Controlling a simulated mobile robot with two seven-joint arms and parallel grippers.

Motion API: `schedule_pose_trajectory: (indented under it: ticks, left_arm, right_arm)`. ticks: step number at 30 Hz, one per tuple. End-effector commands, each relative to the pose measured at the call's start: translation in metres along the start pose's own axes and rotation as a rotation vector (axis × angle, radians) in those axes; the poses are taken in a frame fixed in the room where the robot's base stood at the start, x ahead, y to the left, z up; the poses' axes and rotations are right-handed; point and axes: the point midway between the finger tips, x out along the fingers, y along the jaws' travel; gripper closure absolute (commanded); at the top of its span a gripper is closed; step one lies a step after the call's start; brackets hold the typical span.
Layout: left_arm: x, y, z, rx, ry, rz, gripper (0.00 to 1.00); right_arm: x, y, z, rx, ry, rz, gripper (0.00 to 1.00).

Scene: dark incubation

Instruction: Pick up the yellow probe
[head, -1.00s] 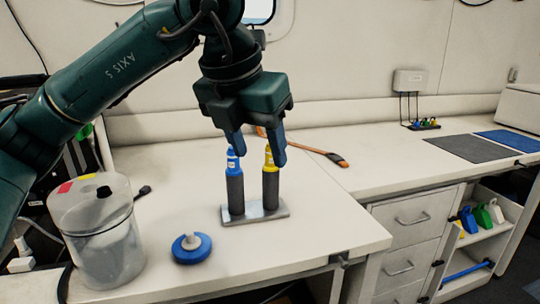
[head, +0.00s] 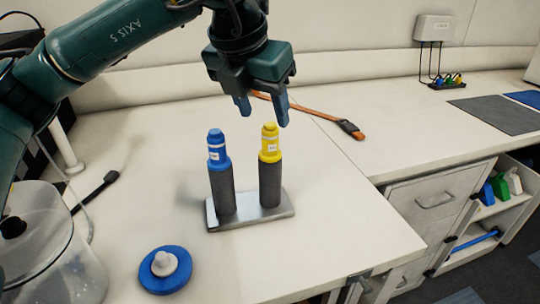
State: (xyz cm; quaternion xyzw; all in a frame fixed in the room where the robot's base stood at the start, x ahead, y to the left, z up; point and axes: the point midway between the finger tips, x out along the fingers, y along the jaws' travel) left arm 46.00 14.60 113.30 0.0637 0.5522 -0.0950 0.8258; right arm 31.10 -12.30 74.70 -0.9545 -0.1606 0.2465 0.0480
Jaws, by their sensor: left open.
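The yellow probe (head: 270,143) stands upright in a grey sleeve on the right side of a metal holder (head: 268,217). A blue probe (head: 217,150) stands upright in the left sleeve of the same holder. My left gripper (head: 264,115) is open and empty, pointing down. In the picture its fingertips are just above the yellow probe's top, apart from it; the exact distance is hard to judge. My right gripper is not in view.
A blue disc with a white knob (head: 165,270) lies at the front left. A clear lidded container (head: 50,262) stands at the left edge. An orange strap (head: 315,117) lies behind the holder. The bench right of the holder is clear.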

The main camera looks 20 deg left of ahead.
Motion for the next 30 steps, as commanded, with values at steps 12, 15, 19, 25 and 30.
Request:
schedule_pose_trajectory:
  ticks: [12, 15, 19, 25, 30]
  left_arm:
    - [0.043, 0.0, 0.003, -0.002, 0.002, 0.001, 0.48]
    - [0.059, 0.0, 0.004, -0.002, 0.002, 0.002, 0.48]
    - [0.073, 0.0, 0.004, -0.001, 0.001, 0.001, 0.48]
    - [0.077, 0.0, 0.004, -0.001, -0.001, 0.0, 0.48]
    - [0.077, 0.0, 0.004, -0.001, -0.001, 0.0, 0.56]
  right_arm:
    - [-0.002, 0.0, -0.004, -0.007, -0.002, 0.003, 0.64]
    - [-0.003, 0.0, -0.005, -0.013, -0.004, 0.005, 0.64]
    - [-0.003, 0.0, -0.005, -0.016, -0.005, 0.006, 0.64]
    - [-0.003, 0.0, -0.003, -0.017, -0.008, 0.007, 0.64]
    - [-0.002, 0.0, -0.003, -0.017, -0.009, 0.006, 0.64]
